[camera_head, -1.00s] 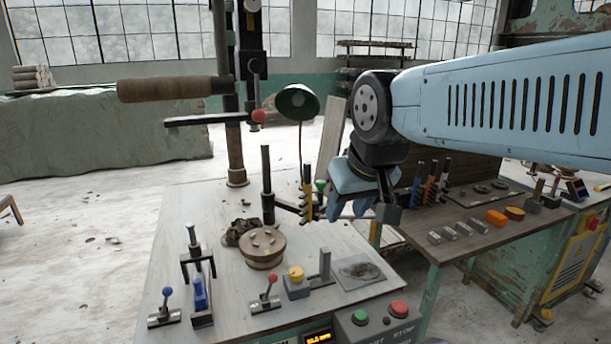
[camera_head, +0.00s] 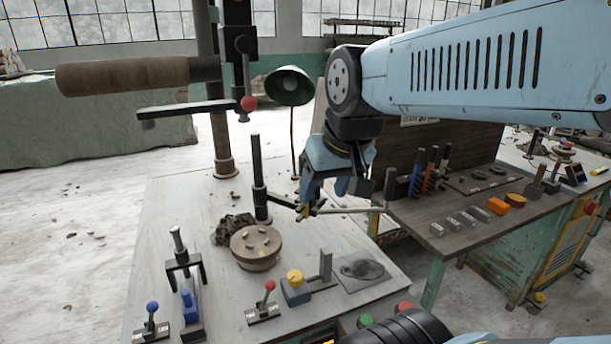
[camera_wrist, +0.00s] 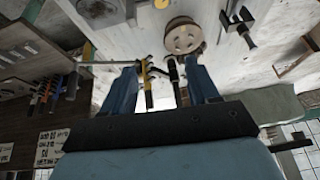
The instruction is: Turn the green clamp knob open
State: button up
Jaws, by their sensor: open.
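The green clamp knob does not show clearly now; my gripper (camera_head: 326,194) covers that spot in the head view. The yellow clamp part (camera_head: 304,211) shows just below my fingers, at the end of a dark arm from the black post (camera_head: 260,180). A thin bar runs right from it. My gripper is open, its blue fingers pointing down over the clamp. In the wrist view, my gripper (camera_wrist: 163,90) has its two fingers apart, with the yellow clamp part (camera_wrist: 146,72) between them. I cannot tell whether a finger touches the clamp.
A round wooden disc (camera_head: 256,248), a yellow knob on a blue box (camera_head: 295,282) and small levers stand on the pale table. A dark side bench (camera_head: 450,225) with tools stands right. A cork-coloured handle (camera_head: 130,75) hangs at upper left. The green lamp (camera_head: 288,86) stands behind.

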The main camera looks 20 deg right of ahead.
jog(key=w+f+m+g+y, duration=0.2)
jog(key=w+f+m+y, duration=0.8)
jog(key=w+m, duration=0.35)
jog(key=w+d+f+m+t+h, duration=0.1)
jog(key=w+d+f+m+t, duration=0.2)
jog(key=d+m, duration=0.35)
jog(key=w+d+f+m+t, duration=0.25)
jog(key=d+m+t, duration=0.25)
jog(key=d, duration=0.3)
jog(key=w+d+f+m+t+h, duration=0.1)
jog(key=w+d+m+t, duration=0.35)
jog(key=d, duration=0.25)
jog(key=shift+m, duration=0.25)
jog(key=x, duration=1.2)
jog(key=shift+w+a, duration=0.2)
jog(key=shift+a, duration=0.1)
jog(key=c, duration=0.9)
